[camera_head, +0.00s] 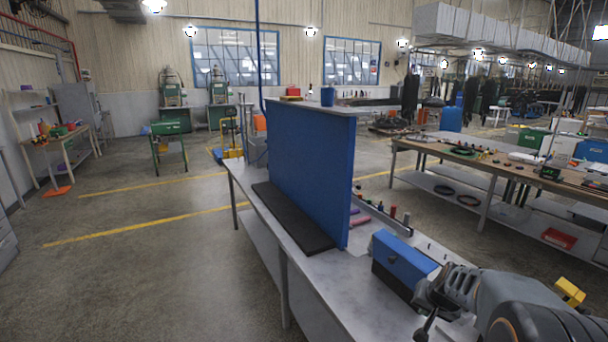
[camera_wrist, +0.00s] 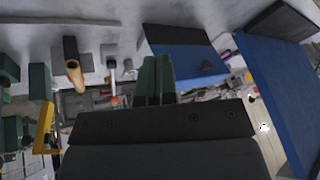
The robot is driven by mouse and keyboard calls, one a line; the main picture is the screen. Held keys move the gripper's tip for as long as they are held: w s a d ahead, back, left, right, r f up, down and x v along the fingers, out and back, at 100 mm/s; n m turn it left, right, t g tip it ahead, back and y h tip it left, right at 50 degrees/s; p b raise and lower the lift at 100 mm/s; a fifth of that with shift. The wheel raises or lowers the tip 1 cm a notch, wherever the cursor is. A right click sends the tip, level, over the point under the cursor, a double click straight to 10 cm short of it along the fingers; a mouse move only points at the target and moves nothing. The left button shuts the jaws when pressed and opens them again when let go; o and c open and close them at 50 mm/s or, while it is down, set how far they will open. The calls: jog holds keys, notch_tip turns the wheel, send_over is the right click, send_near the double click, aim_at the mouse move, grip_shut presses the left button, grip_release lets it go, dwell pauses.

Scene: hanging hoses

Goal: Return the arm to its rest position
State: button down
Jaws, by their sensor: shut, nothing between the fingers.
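My arm (camera_head: 535,305) reaches in from the lower right corner of the head view, folded low over the right end of the grey bench. In the wrist view my gripper (camera_wrist: 155,62) shows as two dark green fingers side by side, shut with nothing between them. A blue box with a dark lower part (camera_head: 404,258) sits on the bench just left of the arm. It also shows beyond the fingertips in the wrist view (camera_wrist: 178,38). I cannot tell from the head view how far the fingers are from the bench top.
A tall blue panel (camera_head: 310,170) stands on the grey bench (camera_head: 300,292), with a black mat (camera_head: 292,218) at its left foot. Small coloured items stand in a tray (camera_head: 385,216) behind the box. A wooden workbench (camera_head: 500,168) is at right. Open floor (camera_head: 150,270) lies left.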

jog(key=s+a+r+n, duration=0.3)
jog(key=s+a+r, duration=0.1)
jog(key=s+a, duration=0.3)
jog(key=s+a+r+n+g, duration=0.1)
jog(key=s+a+r+n, duration=0.2)
jog(key=s+a, duration=0.4)
jog(key=s, duration=0.3)
jog(key=shift+s+a+r, duration=0.15)
jog(key=shift+s+r, duration=0.25)
